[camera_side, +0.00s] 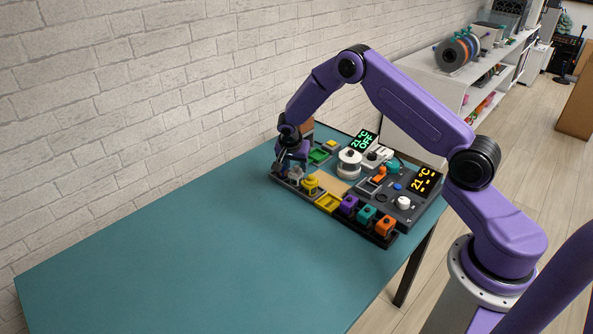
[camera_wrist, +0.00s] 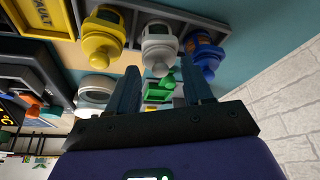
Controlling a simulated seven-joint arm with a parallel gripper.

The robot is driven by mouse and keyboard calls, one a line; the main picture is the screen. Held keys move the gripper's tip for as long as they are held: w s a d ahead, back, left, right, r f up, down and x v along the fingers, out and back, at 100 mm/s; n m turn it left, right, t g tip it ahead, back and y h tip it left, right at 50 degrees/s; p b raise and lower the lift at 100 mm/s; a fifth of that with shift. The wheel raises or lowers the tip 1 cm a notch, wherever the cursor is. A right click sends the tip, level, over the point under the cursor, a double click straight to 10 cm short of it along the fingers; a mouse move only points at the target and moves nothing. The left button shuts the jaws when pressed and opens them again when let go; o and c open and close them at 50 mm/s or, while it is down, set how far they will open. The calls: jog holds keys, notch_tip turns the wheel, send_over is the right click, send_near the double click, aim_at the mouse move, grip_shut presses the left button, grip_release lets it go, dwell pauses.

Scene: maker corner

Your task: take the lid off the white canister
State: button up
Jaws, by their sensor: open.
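The white canister (camera_wrist: 158,40) has a rounded lid with a knob (camera_wrist: 159,69) and sits in a dark tray between a yellow canister (camera_wrist: 102,34) and a blue one (camera_wrist: 203,50). In the side view the white canister (camera_side: 296,178) is small and partly hidden by my gripper (camera_side: 289,160). In the wrist view my gripper (camera_wrist: 159,66) is open, and its two fingertips appear on either side of the knob. I cannot tell whether they touch it. The lid appears to be on the canister.
The yellow canister (camera_side: 310,184) stands close beside. A board with a round white object (camera_side: 349,163), purple, teal and orange blocks (camera_side: 367,215) and a lit display (camera_side: 424,181) lies right of my gripper. The left part of the teal table (camera_side: 190,255) is clear; a brick wall (camera_side: 130,110) runs behind.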

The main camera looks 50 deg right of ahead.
jog(key=shift+d+f, duration=0.1)
jog(key=shift+f, duration=0.15)
grip_shut()
jog(key=shift+r, duration=0.1)
